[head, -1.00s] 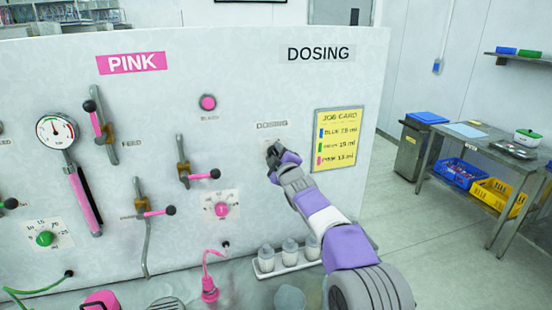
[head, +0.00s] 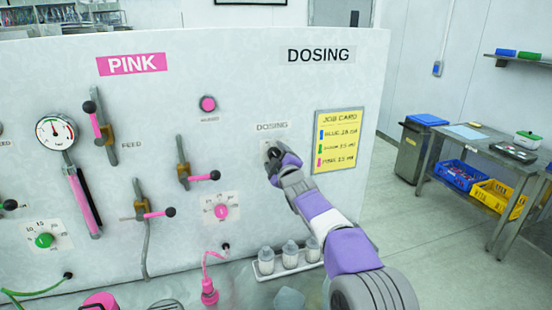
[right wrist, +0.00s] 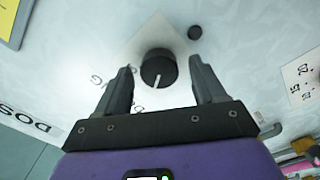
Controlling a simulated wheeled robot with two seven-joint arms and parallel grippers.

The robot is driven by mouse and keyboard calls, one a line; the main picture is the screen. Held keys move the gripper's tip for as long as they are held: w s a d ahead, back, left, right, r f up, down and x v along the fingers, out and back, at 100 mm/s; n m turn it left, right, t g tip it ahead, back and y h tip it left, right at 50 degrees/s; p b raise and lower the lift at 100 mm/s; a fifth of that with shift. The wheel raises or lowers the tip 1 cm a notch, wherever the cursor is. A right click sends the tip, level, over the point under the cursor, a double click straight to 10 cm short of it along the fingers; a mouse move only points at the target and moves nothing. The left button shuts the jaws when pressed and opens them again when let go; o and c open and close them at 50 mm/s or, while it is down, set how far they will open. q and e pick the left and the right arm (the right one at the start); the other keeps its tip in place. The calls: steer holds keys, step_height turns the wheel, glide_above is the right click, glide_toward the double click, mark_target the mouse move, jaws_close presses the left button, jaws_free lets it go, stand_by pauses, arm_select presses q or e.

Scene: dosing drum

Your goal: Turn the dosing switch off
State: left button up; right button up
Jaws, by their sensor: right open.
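The dosing switch is a round black knob with a white pointer line, on a pale plate. In the right wrist view the dosing switch (right wrist: 158,70) sits between and just beyond the fingertips. My right gripper (right wrist: 160,75) is open, with a finger on each side of the knob and visible gaps to both. In the head view my right gripper (head: 268,150) is at the panel just below the DOSING label (head: 272,126), and mostly covers the switch. The plate's lettering is partly hidden by a finger. My left gripper is out of view.
The white panel (head: 330,85) carries pink-handled valves (head: 195,177), a gauge (head: 55,131) and a pink dial (head: 221,211) to the left. A yellow job card (head: 339,140) is right of my gripper. Small bottles (head: 290,253) stand below.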

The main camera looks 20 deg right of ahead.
steer(key=s+b, duration=0.2)
steer(key=s, duration=0.5)
steer(key=shift+d, duration=0.15)
